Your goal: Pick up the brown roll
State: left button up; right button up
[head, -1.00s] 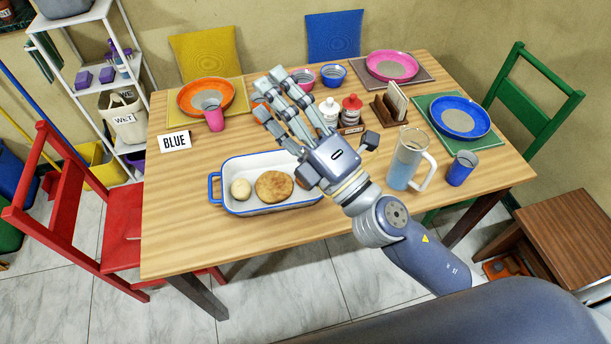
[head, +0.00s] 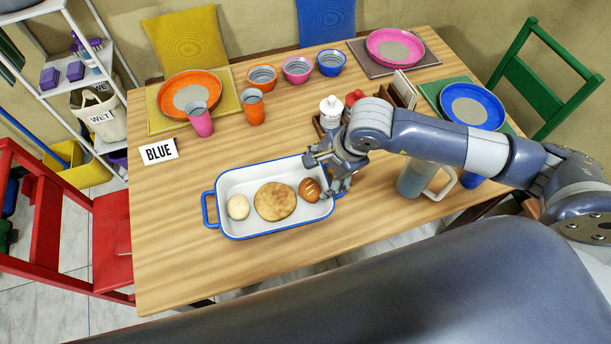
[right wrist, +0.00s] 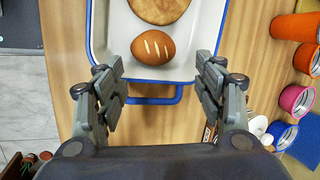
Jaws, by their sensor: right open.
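The brown roll (head: 310,189), with pale score marks on top, lies at the right end of a white baking dish with a blue rim (head: 262,233). In the right wrist view the roll (right wrist: 152,47) lies ahead of my fingers, between their lines. My right gripper (head: 328,172) is at the dish's right end, close to the roll, pointing down. In the right wrist view its fingers (right wrist: 163,92) are spread apart with nothing between them but the dish's rim and handle. My left gripper is not in view.
A round flat bread (head: 275,201) and a pale roll (head: 238,207) share the dish. A white-capped bottle (head: 330,110) stands behind my gripper. Table space left of the dish is clear.

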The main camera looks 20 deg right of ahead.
aim_at(313, 190)
jog(key=f, duration=0.2)
jog(key=a+f, duration=0.1)
jog(key=shift+s+a+f+p, duration=0.1)
jog(key=shift+f+p, duration=0.25)
jog(key=shift+f, duration=0.3)
jog(key=p+x, duration=0.1)
jog(key=x, duration=0.3)
jog(key=shift+f+p, duration=0.25)
jog(key=shift+p, duration=0.1)
jog(key=shift+f, duration=0.4)
jog(key=c, duration=0.4)
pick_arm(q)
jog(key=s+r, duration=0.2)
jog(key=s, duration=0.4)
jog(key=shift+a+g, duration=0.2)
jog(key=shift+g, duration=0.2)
pick_arm(e)
jog(key=c, duration=0.4)
